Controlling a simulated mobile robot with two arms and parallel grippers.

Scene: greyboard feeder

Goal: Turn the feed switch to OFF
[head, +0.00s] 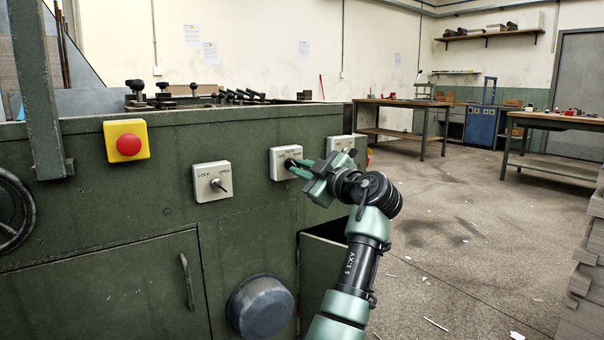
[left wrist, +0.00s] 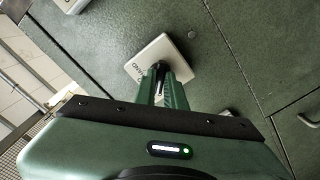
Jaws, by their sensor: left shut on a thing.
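A switch with a pale square plate (head: 281,154) is on the front of the green machine; AUTO and what looks like OFF are lettered on it. In the left wrist view the plate (left wrist: 148,56) shows tilted, with lettering that looks like HAND along its left side. My left gripper (head: 293,164) reaches the plate from the right. In the left wrist view its two green fingers (left wrist: 161,72) are closed around the switch's dark knob (left wrist: 160,68). The fingers hide much of the knob, so I cannot tell which way it points.
A LOCK/OPEN switch (head: 212,182) is to the left, with a red emergency button (head: 128,144) on a yellow box further left. Another pale switch plate (head: 340,143) is just behind my gripper on the right. A round grey cover (head: 260,306) sticks out below.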

